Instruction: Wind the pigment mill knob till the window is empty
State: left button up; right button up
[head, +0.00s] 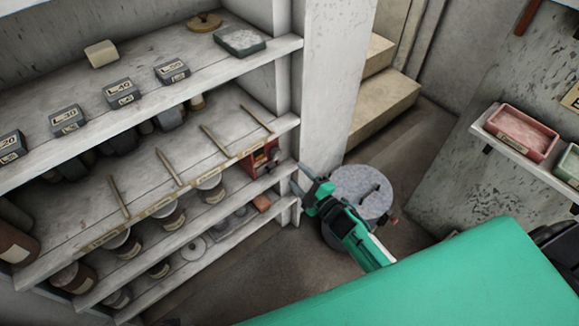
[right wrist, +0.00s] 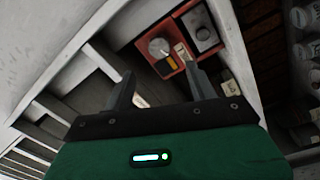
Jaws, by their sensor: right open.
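The pigment mill, a small red box (head: 262,158), stands at the right end of a middle shelf in the head view. The right wrist view shows its red front (right wrist: 165,28) with a round pale knob (right wrist: 158,48). A small orange-yellow patch (right wrist: 170,65) beside the knob looks like the window with pigment in it. My right gripper (head: 298,181) is open and empty, just right of the shelf end. Its fingers (right wrist: 158,75) point towards the mill, apart from it. My left gripper is out of view.
A white upright post (head: 332,80) stands beside the shelf end. Several jars and wooden sticks line the shelves. A round grey stone-like disc (head: 375,193) lies under my right arm. A pink tray (head: 521,132) sits on a shelf at right.

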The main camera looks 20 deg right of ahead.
aim_at(279, 156)
jog(key=shift+v, duration=2)
jog(key=w+a+n+b, duration=0.1)
jog(key=w+n+b, duration=0.1)
jog(key=w+n, duration=0.2)
jog(key=w+a+n+b, duration=0.1)
jog(key=w+n, duration=0.3)
jog(key=n, duration=0.6)
jog(key=w+a+n+b, duration=0.1)
jog(key=w+n+b, duration=0.2)
jog(key=n, duration=0.5)
jog(key=shift+w+a+r+g+y+b, duration=0.3)
jog(key=shift+w+a+g+y+b, duration=0.1)
jog(key=shift+b, duration=0.2)
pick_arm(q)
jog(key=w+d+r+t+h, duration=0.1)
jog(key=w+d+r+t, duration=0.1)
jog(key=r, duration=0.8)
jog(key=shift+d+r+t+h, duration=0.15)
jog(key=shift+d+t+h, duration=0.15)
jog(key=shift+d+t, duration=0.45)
pick_arm(e)
jog(key=shift+w+a, duration=0.2)
jog(key=shift+w, duration=0.3)
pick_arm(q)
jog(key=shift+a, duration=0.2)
